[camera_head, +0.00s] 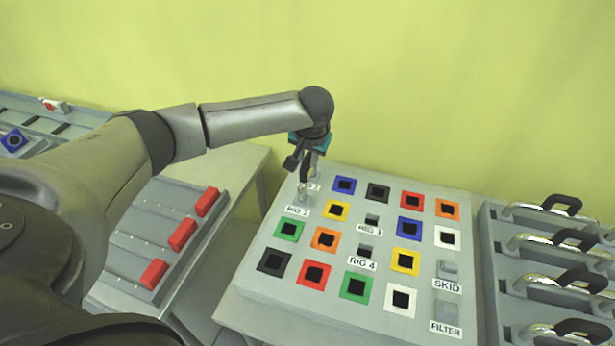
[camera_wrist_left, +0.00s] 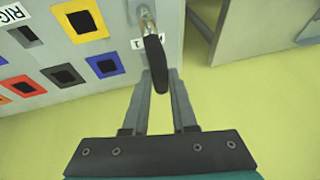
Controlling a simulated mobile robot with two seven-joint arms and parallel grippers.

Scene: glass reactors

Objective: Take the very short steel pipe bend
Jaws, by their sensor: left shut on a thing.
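My left gripper (camera_head: 305,160) is at the far left corner of the grey panel. In the left wrist view its two fingers (camera_wrist_left: 158,85) are on either side of a black curved grip, shut on it. The grip (camera_wrist_left: 155,65) joins a short shiny steel piece (camera_wrist_left: 147,22), which looks like a short steel pipe bend. The steel end (camera_head: 299,192) is at the panel by the partly hidden RIG 1 label. I cannot tell whether it is seated there or just above. My right gripper is not in view.
The panel (camera_head: 255,290) carries several coloured square frames with dark openings, and labels for rigs, SKID and FILTER. A grey rack (camera_head: 494,255) at the right holds several longer steel bends (camera_head: 540,240) with black grips. A tray at the left holds red blocks (camera_head: 183,234).

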